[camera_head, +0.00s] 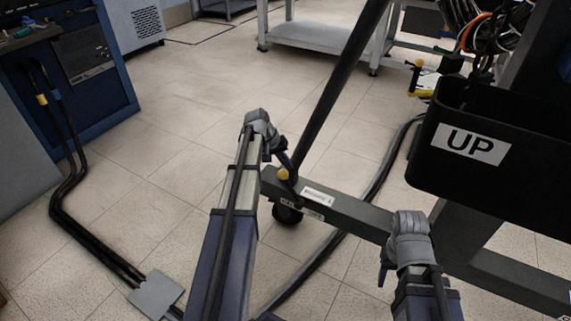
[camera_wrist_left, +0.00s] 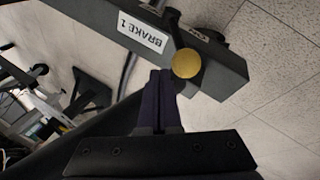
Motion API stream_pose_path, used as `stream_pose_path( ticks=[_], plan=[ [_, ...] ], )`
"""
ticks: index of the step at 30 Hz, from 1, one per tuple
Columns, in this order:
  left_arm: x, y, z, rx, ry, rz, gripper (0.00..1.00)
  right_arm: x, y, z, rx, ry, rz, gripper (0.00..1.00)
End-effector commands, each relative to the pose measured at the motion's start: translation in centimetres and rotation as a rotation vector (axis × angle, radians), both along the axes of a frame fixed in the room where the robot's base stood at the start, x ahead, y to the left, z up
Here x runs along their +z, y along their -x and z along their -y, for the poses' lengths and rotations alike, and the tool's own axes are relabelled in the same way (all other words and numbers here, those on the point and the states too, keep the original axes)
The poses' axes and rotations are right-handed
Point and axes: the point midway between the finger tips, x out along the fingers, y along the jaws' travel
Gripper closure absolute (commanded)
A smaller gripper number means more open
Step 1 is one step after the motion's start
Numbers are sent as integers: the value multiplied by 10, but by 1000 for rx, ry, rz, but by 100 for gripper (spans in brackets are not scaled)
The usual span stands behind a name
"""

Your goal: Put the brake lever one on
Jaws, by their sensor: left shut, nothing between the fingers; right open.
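The brake lever one is a dark lever with a yellow round knob (camera_head: 283,174) at the left end of the cart's grey base beam (camera_head: 345,211). In the left wrist view the yellow knob (camera_wrist_left: 186,64) is close, beside a white label (camera_wrist_left: 142,33) reading BRAKE 1. My left gripper (camera_head: 281,158) is shut and empty. Its fingertips (camera_wrist_left: 160,73) lie just left of the knob in the wrist view; whether they touch it I cannot tell. My right gripper (camera_head: 383,273) is open, to the right near the beam, its fingers mostly hidden behind the wrist.
A black bin (camera_head: 455,178) labelled UP hangs at the right, with cables above it. A slanted black pole (camera_head: 340,88) rises beside the knob. A caster (camera_head: 287,214) sits under the beam. Dark cables (camera_head: 62,195) run along the floor at left. Open tiled floor lies at left.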

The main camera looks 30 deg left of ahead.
Motion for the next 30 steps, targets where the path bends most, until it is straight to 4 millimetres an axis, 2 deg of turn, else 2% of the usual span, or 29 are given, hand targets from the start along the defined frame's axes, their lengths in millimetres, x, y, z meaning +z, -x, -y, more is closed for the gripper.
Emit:
stream_pose_path(
  ticks=[1,4,18,23,30],
  plan=[
    [12,0,8,-5,3,1,100,12,0,0,1,0,0,50],
    [26,-1,20,-9,9,1,100,26,0,0,4,0,0,50],
    [95,23,-13,-7,12,-1,100,94,0,2,-3,8,-1,50],
    [105,27,-18,-9,11,0,100,104,0,2,-6,9,-1,50],
    [104,28,-19,-9,11,0,100,104,0,2,-7,10,-1,50]
  ],
)
